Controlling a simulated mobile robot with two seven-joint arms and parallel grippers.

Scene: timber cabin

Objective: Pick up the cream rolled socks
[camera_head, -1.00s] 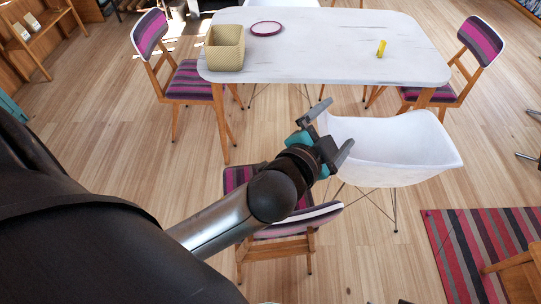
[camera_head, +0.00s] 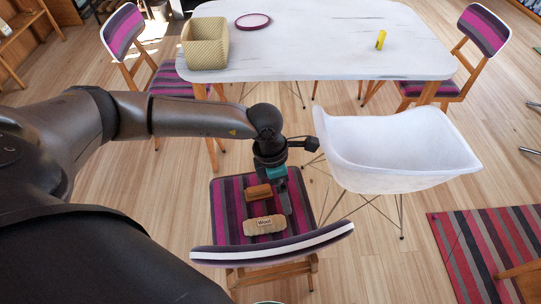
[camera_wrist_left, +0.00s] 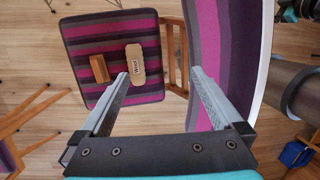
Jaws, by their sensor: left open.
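The cream rolled socks (camera_head: 264,225), a beige roll with a "Wool" label, lie on the striped chair seat (camera_head: 226,211). They also show in the left wrist view (camera_wrist_left: 134,65), lying on the seat (camera_wrist_left: 85,38) beyond the fingertips. My left gripper (camera_head: 286,197) points down over the right part of the seat, close to the socks in the head view. In the left wrist view the gripper (camera_wrist_left: 160,76) has its two fingers wide apart with nothing between them, and the socks are apart from it.
A brown block (camera_head: 258,192) lies beside the socks on the seat. The chair's backrest (camera_head: 272,247) rises at the near side. A white shell chair (camera_head: 398,150) stands close on the right. The white table (camera_head: 315,45) behind holds a woven basket (camera_head: 205,46).

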